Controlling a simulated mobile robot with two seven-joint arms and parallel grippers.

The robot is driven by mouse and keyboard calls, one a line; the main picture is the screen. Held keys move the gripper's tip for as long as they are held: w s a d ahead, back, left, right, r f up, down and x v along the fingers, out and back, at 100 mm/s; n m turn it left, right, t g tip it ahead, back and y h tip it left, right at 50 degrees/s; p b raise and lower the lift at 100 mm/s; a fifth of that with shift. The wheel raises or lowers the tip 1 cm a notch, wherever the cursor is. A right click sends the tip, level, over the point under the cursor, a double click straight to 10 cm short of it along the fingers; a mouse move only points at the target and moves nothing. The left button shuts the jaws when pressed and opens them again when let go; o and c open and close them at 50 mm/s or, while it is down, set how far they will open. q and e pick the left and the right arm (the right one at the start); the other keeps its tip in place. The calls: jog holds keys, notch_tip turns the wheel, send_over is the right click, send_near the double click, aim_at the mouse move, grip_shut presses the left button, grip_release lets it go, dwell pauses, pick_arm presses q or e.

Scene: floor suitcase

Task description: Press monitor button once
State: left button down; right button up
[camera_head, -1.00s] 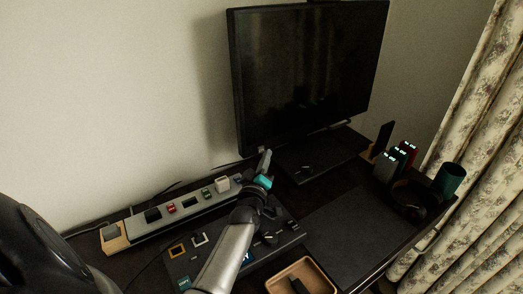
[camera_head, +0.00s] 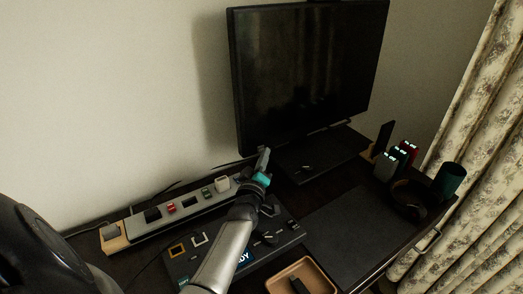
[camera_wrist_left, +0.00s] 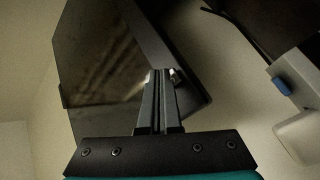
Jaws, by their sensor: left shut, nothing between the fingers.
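The black monitor (camera_head: 308,75) stands at the back of the desk with a dark screen. My left gripper (camera_head: 265,155) is shut and empty, just below the monitor's lower left corner in the head view. In the left wrist view the closed fingers (camera_wrist_left: 160,76) point at the monitor's edge (camera_wrist_left: 165,45). A small pale part, perhaps the button (camera_wrist_left: 174,74), shows right beside the fingertips at that edge. I cannot tell whether the fingers touch it. My right gripper is not in view.
A grey power strip (camera_head: 185,209) lies along the wall. A dark control panel (camera_head: 268,238) lies under my left arm, with a brown tray (camera_head: 302,275) in front. A dark mat (camera_head: 350,230) is clear.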

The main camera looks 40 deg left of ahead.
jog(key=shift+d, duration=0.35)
pick_arm(q)
jog(key=shift+a, duration=0.15)
jog(key=shift+w+a, duration=0.2)
jog(key=shift+a, duration=0.1)
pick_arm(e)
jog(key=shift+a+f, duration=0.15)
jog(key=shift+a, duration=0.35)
pick_arm(q)
jog(key=shift+a, duration=0.2)
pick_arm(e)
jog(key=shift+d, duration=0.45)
pick_arm(q)
jog(key=shift+d, duration=0.25)
jog(key=shift+s+d+p, duration=0.4)
jog(key=shift+d, duration=0.4)
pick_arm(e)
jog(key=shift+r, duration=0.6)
